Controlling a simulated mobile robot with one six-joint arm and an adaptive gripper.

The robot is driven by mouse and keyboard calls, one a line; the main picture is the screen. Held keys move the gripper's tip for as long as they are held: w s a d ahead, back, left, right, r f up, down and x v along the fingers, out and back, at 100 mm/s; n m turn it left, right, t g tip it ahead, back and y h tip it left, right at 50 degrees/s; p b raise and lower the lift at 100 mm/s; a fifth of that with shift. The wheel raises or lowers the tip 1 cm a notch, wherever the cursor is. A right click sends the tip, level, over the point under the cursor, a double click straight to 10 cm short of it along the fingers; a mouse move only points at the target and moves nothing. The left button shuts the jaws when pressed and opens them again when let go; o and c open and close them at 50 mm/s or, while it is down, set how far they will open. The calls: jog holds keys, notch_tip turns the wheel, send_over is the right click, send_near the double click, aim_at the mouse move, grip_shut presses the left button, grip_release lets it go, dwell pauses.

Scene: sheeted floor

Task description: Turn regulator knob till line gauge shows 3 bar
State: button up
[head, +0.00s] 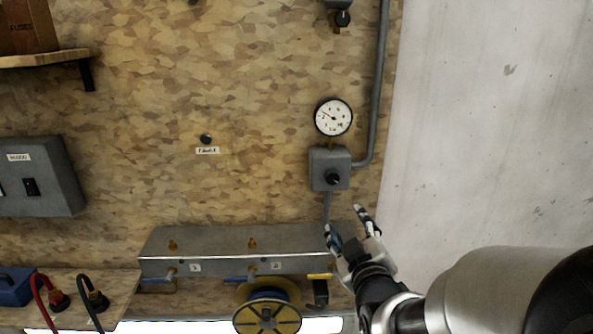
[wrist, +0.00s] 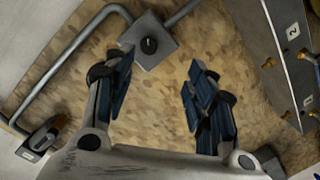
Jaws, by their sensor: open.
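The round white line gauge (head: 333,117) is on the wooden wall panel in the head view. Its needle points up and left; the numbers are too small to read surely. Below it is the grey regulator box (head: 318,165) with a black knob (head: 333,179). My gripper (head: 346,219) is open and empty, below and slightly right of the knob. In the wrist view the knob (wrist: 149,45) shows on its box (wrist: 153,57), beyond and near the left fingertip. My open fingers (wrist: 161,66) are apart from it, as far as I can tell. The gauge is not visible there.
A grey pipe (head: 378,90) runs up right of the gauge. A metal manifold (head: 220,243) with valves lies below left, above a yellow reel (head: 267,316). A grey switch box (head: 50,175) hangs at left. The pale wall (head: 490,130) at right is clear.

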jog(key=w+t, duration=0.1)
jog(key=w, duration=0.1)
jog(key=b, duration=0.1)
send_near(334, 180)
jog(key=shift+n, duration=0.3)
jog(key=w, duration=0.9)
jog(key=shift+w, duration=0.2)
jog(key=c, duration=1.1)
jog(key=shift+o, duration=0.2)
jog(key=m+b, duration=0.1)
jog(key=b, duration=0.1)
jog(key=shift+f+b, duration=0.25)
jog(key=shift+b, duration=0.05)
jog(key=shift+r+m+b, duration=0.15)
jog(key=shift+m+b, duration=0.25)
jog(key=o, duration=1.1)
jog(key=shift+c, duration=0.2)
